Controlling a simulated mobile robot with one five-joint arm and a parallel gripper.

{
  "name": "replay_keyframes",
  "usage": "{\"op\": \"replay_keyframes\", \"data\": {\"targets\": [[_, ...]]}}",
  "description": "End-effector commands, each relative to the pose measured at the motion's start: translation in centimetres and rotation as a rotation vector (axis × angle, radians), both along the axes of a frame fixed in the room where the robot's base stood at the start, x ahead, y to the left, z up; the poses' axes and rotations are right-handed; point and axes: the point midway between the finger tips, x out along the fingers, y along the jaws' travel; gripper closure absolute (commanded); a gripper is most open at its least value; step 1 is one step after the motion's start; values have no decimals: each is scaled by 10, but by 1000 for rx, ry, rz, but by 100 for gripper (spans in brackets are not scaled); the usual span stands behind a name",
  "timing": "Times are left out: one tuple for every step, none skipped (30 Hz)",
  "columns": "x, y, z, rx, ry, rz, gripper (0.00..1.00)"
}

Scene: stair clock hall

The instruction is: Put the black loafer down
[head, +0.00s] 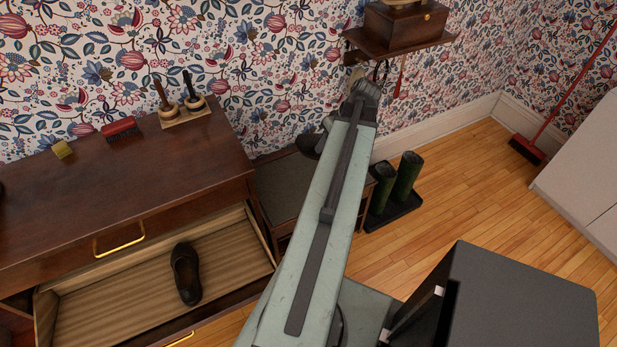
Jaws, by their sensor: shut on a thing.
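My arm reaches away from me over the middle of the picture and hides most of my gripper (327,125). A dark rounded end, which looks like the black loafer (308,144), sticks out left of the arm at my gripper. My gripper is shut on it, above or in front of the low bench; the height is hard to tell. Another black shoe (186,274) lies alone in the open drawer (110,295) of the dresser at the lower left.
The dresser top (110,190) holds a red brush (121,130), a yellow block (62,149) and two wooden-handled things. A low bench (292,186) stands beside the dresser. Green boots (406,177) stand on a black tray. A wall shelf (400,50) bears a wooden box.

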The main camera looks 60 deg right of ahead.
Motion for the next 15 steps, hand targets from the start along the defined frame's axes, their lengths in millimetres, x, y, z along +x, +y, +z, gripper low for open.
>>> {"op": "replay_keyframes", "data": {"targets": [[12, -5, -31, -5, -14, -14, 100], [20, -7, -44, -8, -24, -27, 100], [33, -11, -62, -15, -39, -47, 100], [44, -14, -76, -20, -53, -65, 100], [55, -17, -89, -24, -67, -83, 100], [70, -20, -106, -32, -85, -107, 100], [82, -22, -118, -38, -99, -125, 100], [93, -24, -130, -45, -113, -143, 100], [107, -27, -145, -54, -130, -166, 100], [118, -28, -155, -61, -143, -184, 100], [128, -29, -164, -65, -156, -201, 100], [140, -30, -175, -74, -172, -221, 100], [149, -31, -182, -79, -182, -234, 100], [157, -32, -188, -85, -191, -248, 100], [165, -33, -195, -92, -202, -262, 100]]}}
